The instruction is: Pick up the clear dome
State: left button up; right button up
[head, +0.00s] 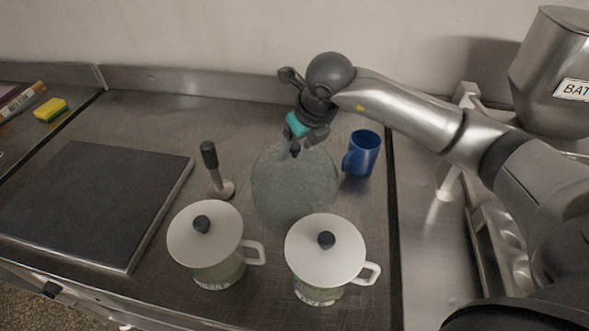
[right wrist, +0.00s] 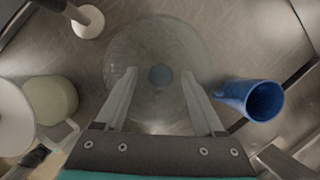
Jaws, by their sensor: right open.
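The clear dome (head: 293,193) stands on the metal counter in the middle of the head view, see-through and greenish. In the right wrist view the dome (right wrist: 150,45) shows from above, with a dark round knob (right wrist: 160,75) at its top. My right gripper (head: 292,152) is over the dome's top, pointing down. In the right wrist view its fingers (right wrist: 160,85) are apart, one on each side of the knob. I cannot tell whether they touch it. My left gripper is not in view.
A blue mug (head: 361,154) stands close right of the dome. Two white-lidded jugs (head: 205,240) (head: 325,255) stand in front. A dark-handled tool (head: 211,168) stands to the left, beside a dark flat board (head: 95,200). A yellow sponge (head: 50,109) lies far left.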

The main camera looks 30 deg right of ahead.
grip_shut()
dwell(0.5)
jog(key=shift+r, duration=0.1)
dwell(0.8)
